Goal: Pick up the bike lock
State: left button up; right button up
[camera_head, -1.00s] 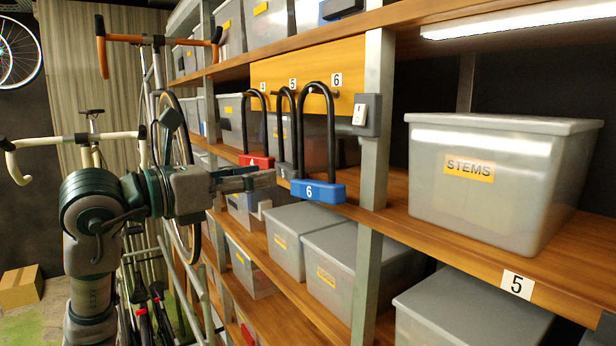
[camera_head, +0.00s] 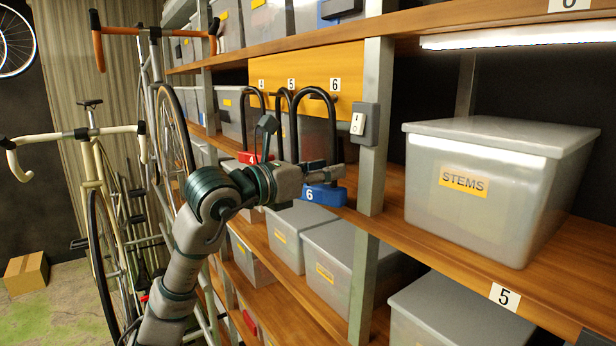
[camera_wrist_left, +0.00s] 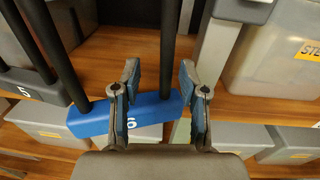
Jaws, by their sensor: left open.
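Several U-shaped bike locks hang in a row from a yellow board (camera_head: 353,70). The nearest is a blue-bodied lock (camera_head: 325,196) marked 6, with a black shackle. Beside it hangs a red-bodied lock (camera_head: 254,158), and a grey one sits between them, mostly hidden by my arm. My left gripper (camera_head: 330,172) is at the blue lock, just above its body. In the left wrist view my left gripper (camera_wrist_left: 160,85) is open, its fingers apart in front of the blue body (camera_wrist_left: 130,118), near its right end. My right gripper is not in view.
A metal shelf post (camera_head: 372,130) with a switch box (camera_head: 362,122) stands just right of the blue lock. Grey bins, one a STEMS bin (camera_head: 490,180), fill the wooden shelves (camera_head: 450,255). Bicycles (camera_head: 95,190) stand at the left.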

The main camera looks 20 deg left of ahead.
pick_arm(q)
jog(key=shift+d, duration=0.15)
jog(key=shift+c, duration=0.5)
jog(key=shift+s, duration=0.15)
grip_shut()
jog(key=shift+r, duration=0.1)
jog(key=shift+r, duration=0.15)
jog(key=r+p, duration=0.1)
jog(key=r, duration=1)
jog(key=shift+s, duration=0.2)
jog(key=shift+s+a+r, duration=0.1)
jog(key=shift+a+r, duration=0.15)
jog(key=shift+r, duration=0.05)
jog(key=a+b+v, duration=0.1)
jog(key=b+v, duration=0.3)
jog(key=v, duration=1.5)
jog(key=shift+w, duration=0.2)
